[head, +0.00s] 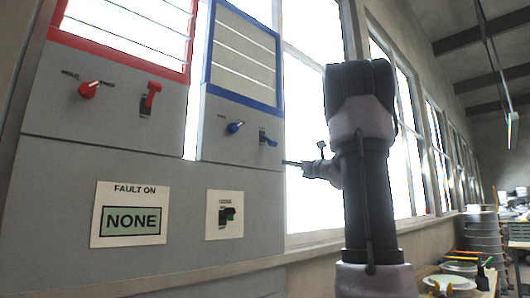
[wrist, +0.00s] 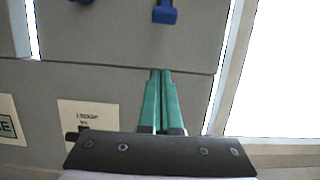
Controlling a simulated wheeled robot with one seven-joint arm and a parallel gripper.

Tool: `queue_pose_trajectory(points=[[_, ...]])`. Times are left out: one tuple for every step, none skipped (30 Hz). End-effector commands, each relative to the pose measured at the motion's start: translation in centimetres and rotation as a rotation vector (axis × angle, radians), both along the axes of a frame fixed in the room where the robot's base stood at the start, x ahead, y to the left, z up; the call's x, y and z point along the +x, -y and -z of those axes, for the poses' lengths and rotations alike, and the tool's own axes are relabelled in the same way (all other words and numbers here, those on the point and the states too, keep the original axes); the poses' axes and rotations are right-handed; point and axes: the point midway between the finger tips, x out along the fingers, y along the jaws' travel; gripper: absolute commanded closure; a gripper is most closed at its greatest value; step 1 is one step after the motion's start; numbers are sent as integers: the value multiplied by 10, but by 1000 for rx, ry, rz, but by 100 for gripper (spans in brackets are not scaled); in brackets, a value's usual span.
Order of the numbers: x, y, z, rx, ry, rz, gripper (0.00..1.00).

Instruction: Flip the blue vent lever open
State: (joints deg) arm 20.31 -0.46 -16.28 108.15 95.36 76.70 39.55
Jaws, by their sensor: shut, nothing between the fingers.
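The blue vent lever (head: 268,140) is on the grey panel under the blue-framed louvre window, with its handle pointing down. In the wrist view the blue lever (wrist: 165,13) shows at the top edge, its upper part cut off. My gripper (head: 287,163) is just below and right of the lever in the head view. In the wrist view my gripper (wrist: 161,72) has its two green fingers together, empty, with tips below the lever and apart from it.
A blue rotary knob (head: 235,127) sits left of the lever. A red knob (head: 89,89) and red lever (head: 151,96) are on the panel farther left. Below are a "FAULT ON NONE" display (head: 131,220) and a small switch plate (head: 225,215). Bright windows stand to the right.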

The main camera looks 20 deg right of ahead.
Motion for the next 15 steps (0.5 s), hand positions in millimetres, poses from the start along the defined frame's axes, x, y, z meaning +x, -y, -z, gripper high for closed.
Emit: queue_pose_trajectory(points=[[1, 3, -1, 10, 3, 3, 100], [1, 4, -1, 13, 4, 4, 100], [1, 4, -1, 14, 4, 5, 100], [1, 4, -1, 14, 5, 4, 100], [1, 3, -1, 14, 5, 4, 100], [1, 3, -1, 13, 5, 4, 100], [1, 3, -1, 12, 4, 3, 100], [1, 3, -1, 12, 4, 3, 100], [1, 3, -1, 11, 4, 4, 100], [1, 3, -1, 11, 4, 4, 100], [1, 2, -1, 11, 4, 3, 100], [3, 2, -2, 11, 3, 3, 100], [4, 1, -2, 11, 3, 3, 100], [6, 0, -3, 11, 4, 2, 100], [10, -1, -4, 10, 4, 2, 100]])
